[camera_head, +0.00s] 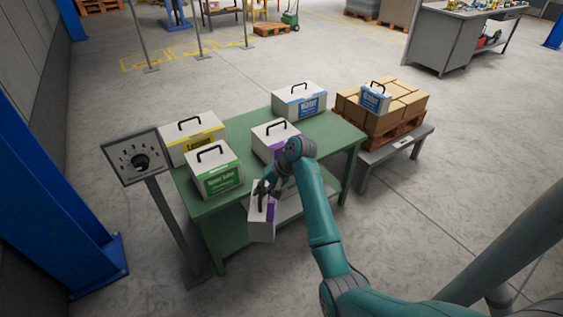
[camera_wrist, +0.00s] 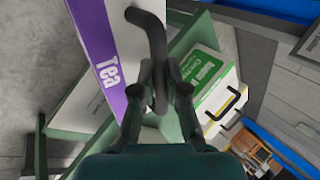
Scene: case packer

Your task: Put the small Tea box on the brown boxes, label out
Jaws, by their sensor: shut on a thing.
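The small Tea box (camera_head: 260,228) is white with a purple label and hangs in front of the green table's near edge. In the wrist view the Tea box (camera_wrist: 100,50) shows "Tea" in white on purple. My gripper (camera_head: 264,190) is shut on its black handle, also seen in the wrist view as my gripper (camera_wrist: 160,95). The brown boxes (camera_head: 401,118) are stacked on a pallet at the right. A small Water box (camera_head: 370,101) stands on them, its blue label facing the camera side. My arm hides part of the table.
The green table (camera_head: 335,140) holds a larger purple-labelled box (camera_head: 265,142), a Water box (camera_head: 292,98), a yellow-labelled box (camera_head: 180,150) and a green-labelled box (camera_head: 216,176). The pallet (camera_head: 385,142) rests on a grey bench (camera_head: 375,170). A control post (camera_head: 135,160) stands left.

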